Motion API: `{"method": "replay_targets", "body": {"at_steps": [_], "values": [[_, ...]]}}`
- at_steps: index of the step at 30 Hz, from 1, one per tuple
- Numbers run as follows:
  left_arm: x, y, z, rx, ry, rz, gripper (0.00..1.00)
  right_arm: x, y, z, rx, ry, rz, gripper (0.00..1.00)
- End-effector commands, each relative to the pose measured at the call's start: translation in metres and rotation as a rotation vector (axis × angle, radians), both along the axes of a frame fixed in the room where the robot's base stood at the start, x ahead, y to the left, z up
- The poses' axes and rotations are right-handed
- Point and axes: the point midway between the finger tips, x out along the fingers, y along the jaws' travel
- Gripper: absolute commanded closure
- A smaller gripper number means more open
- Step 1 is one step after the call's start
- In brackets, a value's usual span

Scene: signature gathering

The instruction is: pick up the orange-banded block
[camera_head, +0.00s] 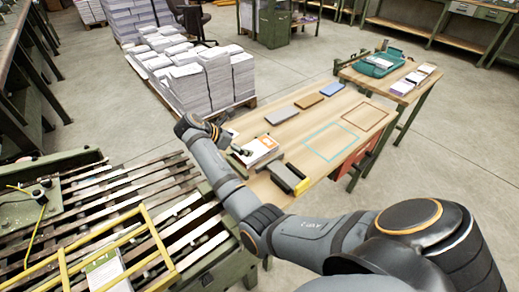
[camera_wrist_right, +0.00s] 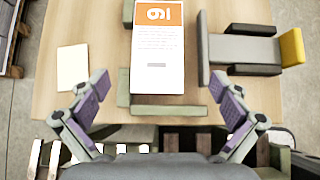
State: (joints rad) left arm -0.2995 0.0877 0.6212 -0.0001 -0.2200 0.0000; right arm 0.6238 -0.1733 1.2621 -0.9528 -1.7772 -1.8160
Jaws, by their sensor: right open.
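The orange-banded block (camera_head: 262,146) lies on the wooden table (camera_head: 330,110). It is white with an orange band at its far end; it also shows in the right wrist view (camera_wrist_right: 157,60), where printed text lies below the band. My left gripper is not in view.
A dark grey device with a yellow end (camera_head: 290,179) sits close to the block's right. Grey, brown and blue flat pieces lie farther back. Teal and brown outlines mark clear tabletop. Paper stacks (camera_head: 205,80) stand behind; a slatted conveyor (camera_head: 110,225) is at left.

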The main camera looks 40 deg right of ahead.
Motion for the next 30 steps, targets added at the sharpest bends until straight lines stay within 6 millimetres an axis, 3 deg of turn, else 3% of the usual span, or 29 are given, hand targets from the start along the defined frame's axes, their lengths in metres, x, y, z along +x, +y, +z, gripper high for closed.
{"method": "replay_targets", "body": {"at_steps": [6, 13, 21, 28, 30], "values": [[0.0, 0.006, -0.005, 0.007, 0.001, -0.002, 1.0, 0.001, -0.028, -0.028, -0.003, 0.003, -0.003, 0.0], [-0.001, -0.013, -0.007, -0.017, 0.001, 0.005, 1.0, 0.003, -0.034, -0.034, -0.003, 0.001, -0.001, 0.0], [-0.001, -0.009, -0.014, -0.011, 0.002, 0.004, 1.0, 0.008, -0.063, -0.066, -0.004, 0.002, -0.003, 0.0], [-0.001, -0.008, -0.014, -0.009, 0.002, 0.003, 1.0, 0.009, -0.065, -0.068, -0.001, 0.001, -0.002, 0.0], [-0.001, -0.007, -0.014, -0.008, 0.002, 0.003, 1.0, 0.009, -0.065, -0.068, -0.001, 0.001, -0.002, 0.08]]}}
